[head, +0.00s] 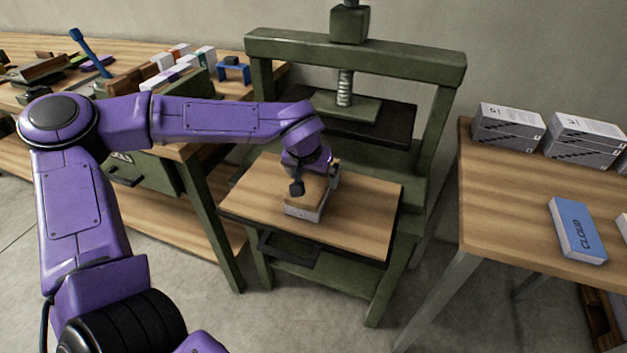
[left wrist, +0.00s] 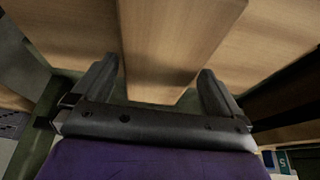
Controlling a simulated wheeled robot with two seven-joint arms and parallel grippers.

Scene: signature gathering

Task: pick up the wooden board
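The small wooden board (head: 308,194) lies on top of a pale block (head: 304,212) on the wooden surface of the green press. My left gripper (head: 315,182) is right above it, pointing down, with a finger on either side. In the left wrist view the wooden board (left wrist: 165,40) runs between the two spread fingers of my left gripper (left wrist: 160,82). The fingers look open around it; whether they touch its sides is hard to tell. My right gripper is not in view.
The press's wooden platform (head: 365,215) is bare around the block. The press frame (head: 435,125) and screw (head: 344,88) stand behind. A table with grey boxes (head: 508,125) and a blue book (head: 577,230) is at right. A cluttered workbench (head: 60,45) is at left.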

